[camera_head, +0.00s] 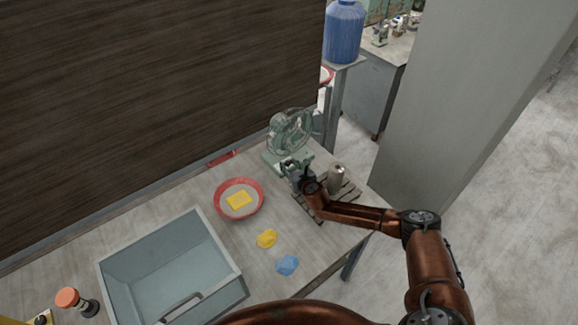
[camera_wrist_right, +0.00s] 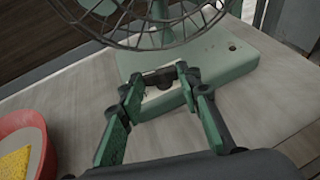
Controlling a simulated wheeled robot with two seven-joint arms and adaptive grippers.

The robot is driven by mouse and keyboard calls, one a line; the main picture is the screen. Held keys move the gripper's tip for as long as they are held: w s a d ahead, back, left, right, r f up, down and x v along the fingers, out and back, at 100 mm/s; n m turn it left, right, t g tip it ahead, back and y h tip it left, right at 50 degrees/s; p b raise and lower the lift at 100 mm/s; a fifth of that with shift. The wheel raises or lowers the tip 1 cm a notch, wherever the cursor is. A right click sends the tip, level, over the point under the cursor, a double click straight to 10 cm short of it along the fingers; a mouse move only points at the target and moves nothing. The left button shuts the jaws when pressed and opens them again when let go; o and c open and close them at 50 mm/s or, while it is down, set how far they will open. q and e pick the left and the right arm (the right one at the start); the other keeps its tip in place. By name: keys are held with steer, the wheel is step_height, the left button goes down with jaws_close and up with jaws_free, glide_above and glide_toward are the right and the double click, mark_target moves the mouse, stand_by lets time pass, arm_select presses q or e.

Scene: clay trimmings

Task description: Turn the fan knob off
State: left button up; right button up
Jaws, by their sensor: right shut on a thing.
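The green desk fan (camera_head: 290,130) stands at the far end of the table, near the dark wall. Its wire cage and green base (camera_wrist_right: 222,58) fill the top of the right wrist view. A dark knob (camera_wrist_right: 159,78) is at the front of the base. My right gripper (camera_wrist_right: 160,86) is at the base front, its two green fingers closed in on the knob from both sides. In the head view my right gripper (camera_head: 291,166) is small and in front of the fan. The knob's setting cannot be read. My left gripper is not in view.
A red bowl (camera_head: 220,208) with a yellow sponge (camera_head: 239,199) stands left of the gripper. Yellow clay (camera_head: 267,239), blue clay (camera_head: 287,265) and a grey bin (camera_head: 228,270) are nearer. A metal can (camera_head: 336,177) on a slatted rack (camera_head: 312,205) stands close to my right arm.

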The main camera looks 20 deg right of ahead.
steer(key=shift+d, duration=0.1)
steer(key=o, duration=1.2)
steer(key=shift+c, duration=0.2)
steer(key=v, duration=1.2)
steer(key=shift+c, duration=0.7)
